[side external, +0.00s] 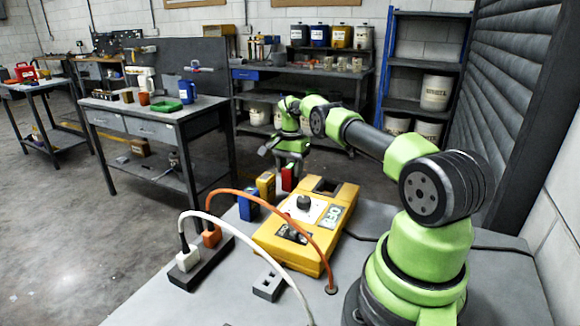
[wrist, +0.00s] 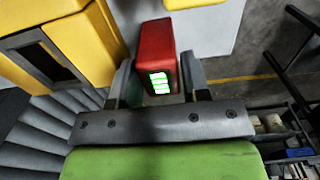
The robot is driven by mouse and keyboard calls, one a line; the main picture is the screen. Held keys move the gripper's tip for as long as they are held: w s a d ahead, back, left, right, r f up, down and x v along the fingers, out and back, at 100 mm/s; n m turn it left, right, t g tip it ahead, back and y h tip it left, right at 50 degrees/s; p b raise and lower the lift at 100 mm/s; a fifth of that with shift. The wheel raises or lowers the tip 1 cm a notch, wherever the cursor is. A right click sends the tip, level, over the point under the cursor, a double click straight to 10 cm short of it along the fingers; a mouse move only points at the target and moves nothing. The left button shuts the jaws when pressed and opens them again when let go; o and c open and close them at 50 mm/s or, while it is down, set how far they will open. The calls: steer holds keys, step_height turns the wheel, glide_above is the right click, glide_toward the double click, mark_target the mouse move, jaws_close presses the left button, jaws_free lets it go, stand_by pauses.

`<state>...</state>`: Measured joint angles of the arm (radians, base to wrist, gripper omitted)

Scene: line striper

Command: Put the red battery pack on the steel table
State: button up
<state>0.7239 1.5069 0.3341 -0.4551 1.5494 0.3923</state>
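The red battery pack (side external: 288,177) stands upright near the back edge of the grey bench that carries my arm, at the end of a row with a yellow pack and a blue pack. My gripper (side external: 289,163) points down just above and around it. In the wrist view the red pack (wrist: 154,45) sits between the two fingers of my gripper (wrist: 158,72), with lit green bars on its near face. Whether both fingers touch it is unclear. A grey metal table (side external: 205,108) with drawers stands across the floor at left; it looks like the steel table.
The yellow pack (side external: 266,187) and blue pack (side external: 248,204) stand beside the red one. A yellow charger box (side external: 265,236) is close by, with orange and white cables arching to a power strip (side external: 200,268).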

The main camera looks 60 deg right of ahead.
mark_target(290, 166)
steer(key=shift+o, duration=1.4)
step_height(290, 166, up, 8)
steer(key=shift+f, duration=0.2)
steer(key=a+r+n+t, duration=0.3)
steer(key=a+r+n, duration=0.4)
steer(key=a+r, duration=1.15)
steer(key=s+a+r+n+t, duration=0.25)
steer(key=s+a+r, duration=0.25)
steer(key=s+a, duration=0.25)
steer(key=s+a+f+n+t+y, duration=0.1)
steer(key=s+a+f+n, duration=0.1)
steer(key=s, duration=0.4)
steer(key=s+a+f+n+y, duration=0.1)
steer(key=s+a+f+n, duration=0.1)
steer(key=s+a, duration=0.3)
steer(key=shift+s+a+f+t, duration=0.15)
steer(key=shift+s+f+t, duration=0.2)
steer(key=shift+s, duration=0.5)
